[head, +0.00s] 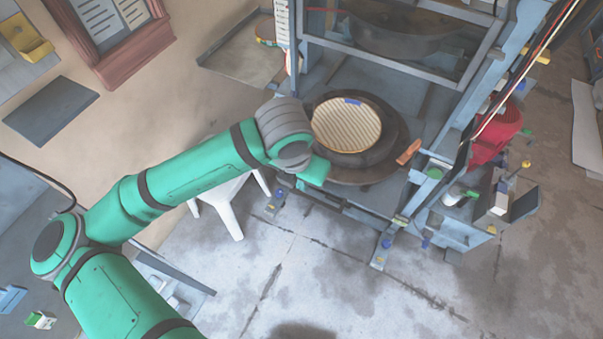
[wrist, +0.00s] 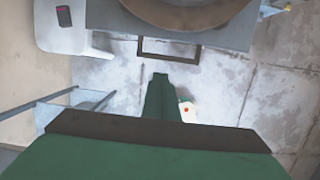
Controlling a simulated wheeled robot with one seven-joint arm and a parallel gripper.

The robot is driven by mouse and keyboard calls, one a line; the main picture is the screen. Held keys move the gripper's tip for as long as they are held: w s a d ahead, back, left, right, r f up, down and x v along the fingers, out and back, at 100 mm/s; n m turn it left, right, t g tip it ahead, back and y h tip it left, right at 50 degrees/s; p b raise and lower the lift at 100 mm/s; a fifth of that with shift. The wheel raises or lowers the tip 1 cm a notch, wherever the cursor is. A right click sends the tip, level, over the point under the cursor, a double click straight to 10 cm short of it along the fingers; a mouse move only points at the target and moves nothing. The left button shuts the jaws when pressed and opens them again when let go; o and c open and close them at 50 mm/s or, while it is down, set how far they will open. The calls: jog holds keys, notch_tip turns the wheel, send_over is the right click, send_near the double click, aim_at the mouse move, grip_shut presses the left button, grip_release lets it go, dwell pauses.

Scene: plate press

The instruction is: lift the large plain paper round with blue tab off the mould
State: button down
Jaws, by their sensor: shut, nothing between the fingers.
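The large paper round (head: 346,128) is pale tan with fine ribbed lines in the head view. Its blue tab (head: 352,101) is at the far edge. It lies on the dark round mould (head: 393,137) inside the press frame. My gripper (wrist: 160,78) shows in the wrist view as a narrow green shape, shut and empty, over the floor. In the head view my green wrist end is just left of and nearer than the mould, apart from the paper, and the fingertips are hard to make out.
Blue-grey press posts (head: 455,105) and crossbars surround the mould. An orange-brown block (head: 408,152) sits by its right edge. A white stool (head: 232,212) stands beneath my forearm. A cart with a red item (head: 497,140) is at right. The floor in front is clear.

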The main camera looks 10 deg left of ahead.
jog(key=shift+s+a, duration=0.3)
jog(key=shift+a, duration=0.1)
